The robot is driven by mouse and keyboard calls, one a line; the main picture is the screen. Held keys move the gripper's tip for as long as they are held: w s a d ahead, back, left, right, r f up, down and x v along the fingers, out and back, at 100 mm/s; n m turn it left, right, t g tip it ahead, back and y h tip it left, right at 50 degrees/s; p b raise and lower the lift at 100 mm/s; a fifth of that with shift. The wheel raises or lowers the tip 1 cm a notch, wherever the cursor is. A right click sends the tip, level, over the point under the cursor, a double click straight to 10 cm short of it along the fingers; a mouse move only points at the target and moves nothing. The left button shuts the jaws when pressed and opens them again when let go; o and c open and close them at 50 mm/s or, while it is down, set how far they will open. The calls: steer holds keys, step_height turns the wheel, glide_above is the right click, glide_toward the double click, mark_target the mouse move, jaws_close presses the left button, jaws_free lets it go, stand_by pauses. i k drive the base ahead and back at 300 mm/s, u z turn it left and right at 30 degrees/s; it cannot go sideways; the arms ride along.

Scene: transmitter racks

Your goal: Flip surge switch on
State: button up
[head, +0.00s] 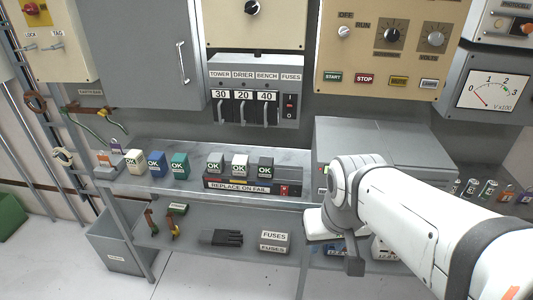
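No label reading "surge" is legible. A red rocker switch (284,191) sits at the right end of a dark unit (240,187) marked "REPLACE ON FAIL" on the bench. Three blocks marked OK, light grey (216,162), white (240,165) and dark grey (265,167), stand in that unit. Another small red and black switch (289,105) is on the fuse panel (255,75) above. Whether either switch is on cannot be told. My white arm (410,215) reaches in from the lower right, right of the unit. My gripper's fingers cannot be made out clearly.
Spare white (135,161), blue (157,164) and teal (180,165) OK blocks stand left on the bench (185,188). A grey box (365,140) stands on its right. Fuse boxes (275,241) and a dark glove (221,238) lie on the lower shelf. Control panels line the wall.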

mark_target(284, 189)
steer(key=u, duration=0.05)
steer(key=i, duration=0.5)
steer(key=z, duration=0.75)
steer(key=k, duration=1.2)
steer(key=u, duration=0.75)
steer(key=i, duration=1)
steer(key=u, duration=0.05)
